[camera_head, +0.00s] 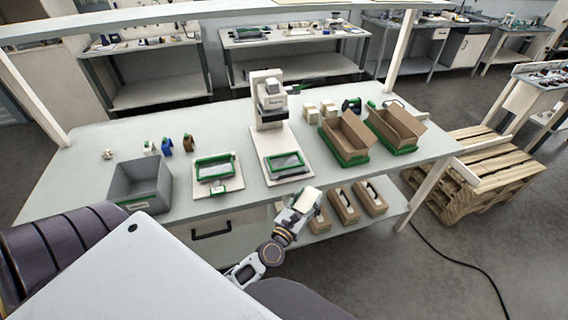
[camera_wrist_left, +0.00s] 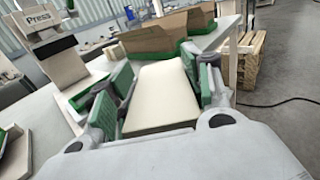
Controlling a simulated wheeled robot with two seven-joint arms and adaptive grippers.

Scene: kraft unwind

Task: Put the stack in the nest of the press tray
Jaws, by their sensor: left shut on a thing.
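My left gripper (camera_head: 303,203) is shut on the stack (camera_head: 309,198), a flat cream-topped block. It holds the stack in front of the table's front edge, right of the press tray. In the left wrist view the stack (camera_wrist_left: 162,96) lies between the two green-padded fingers, its top face showing. The press (camera_head: 268,102) stands behind its press tray (camera_head: 267,173), a pale plate with a green-framed nest (camera_head: 285,161) on the table. The stack is apart from the nest. My right gripper is not in view.
A grey bin (camera_head: 127,193) and another pale plate with a green frame (camera_head: 212,168) stand left of the press tray. Two open cardboard boxes (camera_head: 349,139) (camera_head: 396,125) sit in green holders on the right. Small pale blocks (camera_head: 311,113) stand behind. A lower shelf holds brown boxes (camera_head: 343,206).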

